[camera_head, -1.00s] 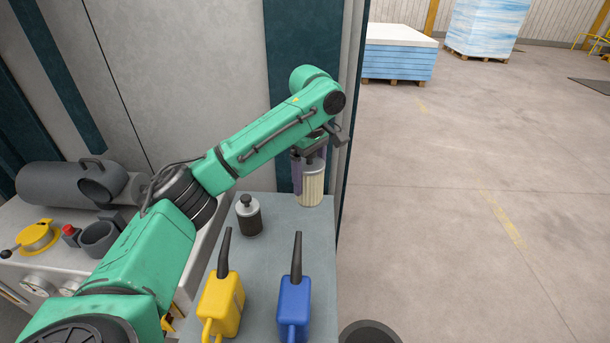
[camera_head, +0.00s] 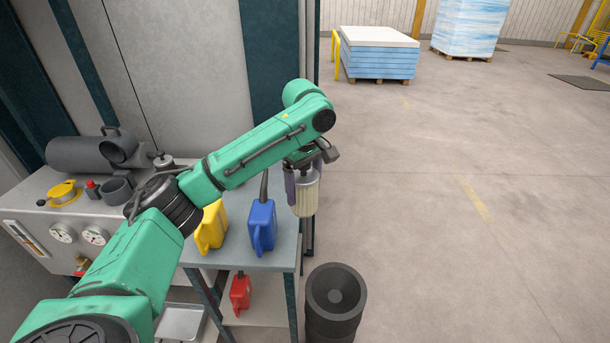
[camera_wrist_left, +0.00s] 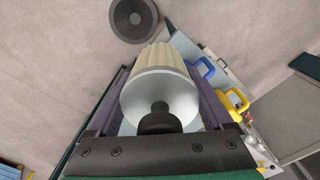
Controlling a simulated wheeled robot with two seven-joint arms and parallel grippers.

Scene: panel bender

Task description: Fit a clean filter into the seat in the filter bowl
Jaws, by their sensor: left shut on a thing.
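My left gripper (camera_head: 303,182) is shut on a clean filter (camera_head: 305,196), which has cream pleats and a silver end cap. It holds the filter upright beyond the right end of the bench, clear of any surface. In the left wrist view the filter (camera_wrist_left: 160,65) sits between the purple fingers, its dark knob towards the camera. The dark grey filter bowl (camera_head: 116,191) appears to be the open cup on the machine top at left, beside a red button. Its seat inside cannot be made out. A darker used-looking filter (camera_head: 162,160) is partly hidden behind my arm. My right gripper is not in view.
A yellow jug (camera_head: 212,229) and a blue jug (camera_head: 262,228) stand on the bench (camera_head: 285,255), with a red can (camera_head: 240,292) below. A black bin (camera_head: 336,290) stands on the floor beside it. A yellow ring (camera_head: 64,193) lies left of the bowl.

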